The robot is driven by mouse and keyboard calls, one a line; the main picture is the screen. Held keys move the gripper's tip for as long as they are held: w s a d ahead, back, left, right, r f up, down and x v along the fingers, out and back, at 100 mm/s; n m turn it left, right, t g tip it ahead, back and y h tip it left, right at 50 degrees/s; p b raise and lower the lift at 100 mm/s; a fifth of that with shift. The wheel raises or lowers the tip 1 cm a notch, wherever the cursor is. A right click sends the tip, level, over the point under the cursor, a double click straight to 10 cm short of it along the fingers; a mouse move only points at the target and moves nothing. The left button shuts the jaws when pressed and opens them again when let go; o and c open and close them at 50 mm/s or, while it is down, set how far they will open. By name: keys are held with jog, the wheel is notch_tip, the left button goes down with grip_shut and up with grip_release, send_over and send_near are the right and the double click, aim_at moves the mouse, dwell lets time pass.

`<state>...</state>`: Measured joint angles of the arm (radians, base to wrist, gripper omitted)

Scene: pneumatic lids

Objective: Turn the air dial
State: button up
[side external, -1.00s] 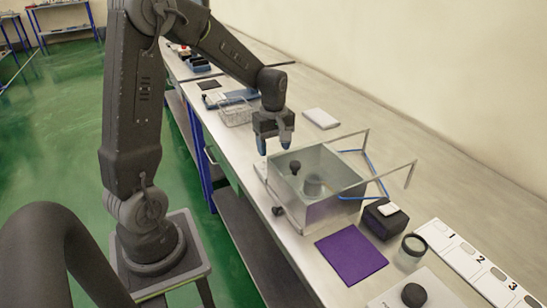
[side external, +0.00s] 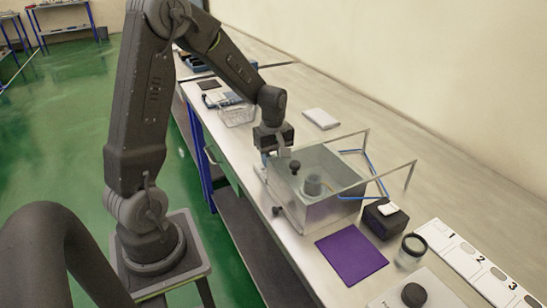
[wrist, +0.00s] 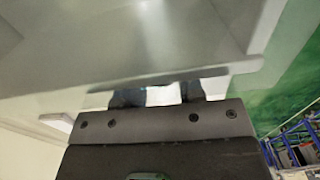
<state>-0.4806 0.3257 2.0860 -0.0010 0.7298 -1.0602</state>
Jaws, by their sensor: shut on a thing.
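A clear-walled box (side external: 335,205) stands on the bench. A black knob (side external: 295,166) rises from its top, and a second dark knob (side external: 277,211) sits low on its near left side. I cannot tell which is the air dial. My gripper (side external: 268,158) is lowered at the box's left end, away from the low knob. Its fingertips are mostly hidden there. In the wrist view my gripper (wrist: 160,95) has its fingers apart at a pale lip (wrist: 185,77) of the box. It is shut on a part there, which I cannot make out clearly.
A metal frame (side external: 388,171) and blue tube (side external: 374,174) stand over the box's right side. A black block (side external: 384,222), a purple mat (side external: 351,254) and a numbered strip (side external: 470,262) lie to the right. A wire basket (side external: 237,115) is behind my gripper.

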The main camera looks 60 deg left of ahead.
jog(key=c, duration=0.3)
jog(key=shift+m, duration=2.4)
jog(key=o, duration=0.9)
jog(key=shift+r, duration=0.15)
notch_tip(320, 180, up, 14)
jog(key=shift+f, duration=0.2)
